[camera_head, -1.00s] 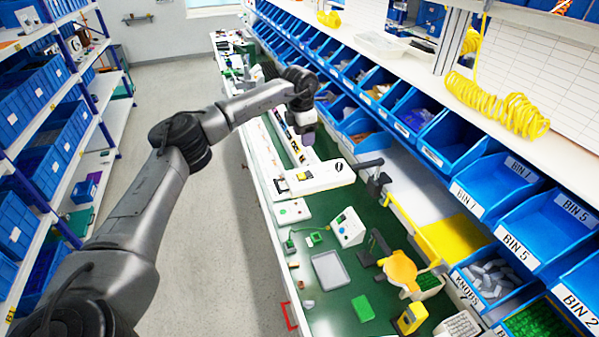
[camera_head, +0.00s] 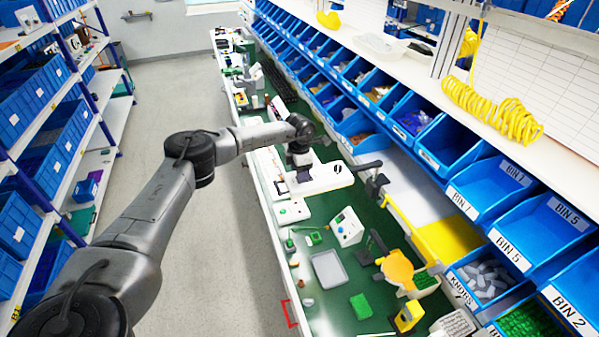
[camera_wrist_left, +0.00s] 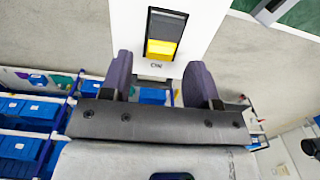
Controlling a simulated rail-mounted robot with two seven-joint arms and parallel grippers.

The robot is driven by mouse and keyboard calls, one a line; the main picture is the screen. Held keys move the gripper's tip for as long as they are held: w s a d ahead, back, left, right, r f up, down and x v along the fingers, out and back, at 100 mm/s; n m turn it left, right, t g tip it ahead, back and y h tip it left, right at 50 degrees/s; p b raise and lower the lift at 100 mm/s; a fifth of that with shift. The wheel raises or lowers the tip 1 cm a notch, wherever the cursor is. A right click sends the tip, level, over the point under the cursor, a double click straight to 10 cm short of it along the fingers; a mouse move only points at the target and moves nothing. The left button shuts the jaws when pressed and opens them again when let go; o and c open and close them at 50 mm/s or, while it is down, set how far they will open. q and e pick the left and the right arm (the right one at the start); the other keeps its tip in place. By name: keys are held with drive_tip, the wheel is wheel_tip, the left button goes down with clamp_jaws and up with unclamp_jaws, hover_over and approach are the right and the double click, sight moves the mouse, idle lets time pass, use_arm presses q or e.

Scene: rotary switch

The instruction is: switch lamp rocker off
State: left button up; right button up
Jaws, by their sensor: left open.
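The lamp rocker shows in the left wrist view as a switch (camera_wrist_left: 165,35) set in a white panel (camera_wrist_left: 206,22). Its upper half is dark and its lower half is yellow, with a small label below it that looks like "ON". My left gripper (camera_wrist_left: 160,82) is open and empty, its two dark fingers apart on either side just below the switch in that view; I see no contact. In the head view my left gripper (camera_head: 302,172) is over the white lamp base (camera_head: 328,178) on the green bench, and it hides the rocker there. My right gripper is not in view.
The green bench (camera_head: 345,275) holds a grey tray (camera_head: 328,268), a white control box (camera_head: 347,227) and an orange part (camera_head: 397,268) near the lamp base. Blue bins (camera_head: 487,185) line the right side. The floor aisle (camera_head: 210,250) on the left is clear.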

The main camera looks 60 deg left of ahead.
use_arm(q)
drive_tip(key=shift+f, duration=0.8)
drive_tip(key=shift+c, duration=0.3)
drive_tip(key=c, duration=0.9)
drive_tip(key=shift+o, duration=0.2)
drive_tip(key=shift+w+d+r+g, duration=0.1)
drive_tip(key=shift+w+g, duration=0.1)
drive_tip(key=shift+g, duration=0.4)
drive_tip(key=shift+w+g+y+b, duration=0.15)
drive_tip(key=shift+g+y+b, duration=0.15)
drive_tip(key=shift+g, duration=0.4)
drive_tip(key=shift+r+g, duration=0.1)
drive_tip(key=shift+g, duration=0.3)
